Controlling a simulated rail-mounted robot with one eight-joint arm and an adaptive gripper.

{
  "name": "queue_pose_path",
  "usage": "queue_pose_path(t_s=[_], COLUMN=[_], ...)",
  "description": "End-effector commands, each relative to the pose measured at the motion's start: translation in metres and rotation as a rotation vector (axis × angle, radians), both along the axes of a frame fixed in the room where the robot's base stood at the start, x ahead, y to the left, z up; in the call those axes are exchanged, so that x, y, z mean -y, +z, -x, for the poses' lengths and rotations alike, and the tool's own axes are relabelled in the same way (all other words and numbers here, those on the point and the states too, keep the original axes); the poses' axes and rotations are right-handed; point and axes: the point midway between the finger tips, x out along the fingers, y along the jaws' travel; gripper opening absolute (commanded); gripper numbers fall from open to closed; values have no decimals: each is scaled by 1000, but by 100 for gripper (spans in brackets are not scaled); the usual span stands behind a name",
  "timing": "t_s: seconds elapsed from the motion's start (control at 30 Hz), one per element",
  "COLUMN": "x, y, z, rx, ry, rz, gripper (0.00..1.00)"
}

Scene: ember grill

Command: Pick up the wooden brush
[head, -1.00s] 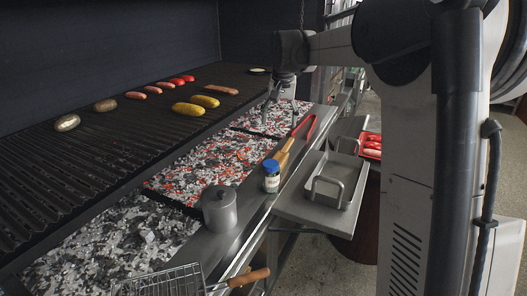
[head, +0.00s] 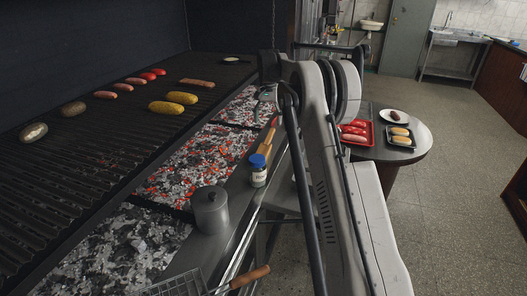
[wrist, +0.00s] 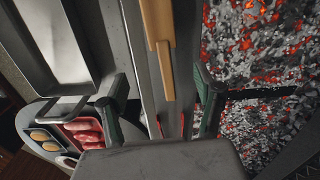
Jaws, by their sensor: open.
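The wooden brush (wrist: 157,25) lies lengthwise on the steel ledge in the wrist view, with its narrower handle (wrist: 167,72) pointing toward my gripper. In the head view a small part of the brush (head: 267,141) shows between the blue-lidded bottle and my arm. My gripper (wrist: 159,84) is open and empty. Its two fingers stand apart on either side of the handle's line; I cannot tell the height between them. In the head view my arm hides most of the gripper and its fingertips.
Glowing coals (head: 205,158) lie beside the ledge. Red tongs (wrist: 183,124) lie close to the handle's end. A blue-lidded bottle (head: 258,172) and a grey pot (head: 211,210) stand nearer. A metal tray (wrist: 55,45) is on the other side, with a red sausage tray (head: 356,133) beyond.

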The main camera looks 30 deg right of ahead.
Motion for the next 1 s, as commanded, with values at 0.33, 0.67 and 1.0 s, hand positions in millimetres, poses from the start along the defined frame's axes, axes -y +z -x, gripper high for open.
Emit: queue_pose_path(t_s=[0.33,0.67,1.0], x=[0,-1,-2], y=[-60,-80,-121], z=[-1,-2,-8], rx=[1,1,1], ry=[1,1,1], rz=[1,1,1], gripper=[65,65,65])
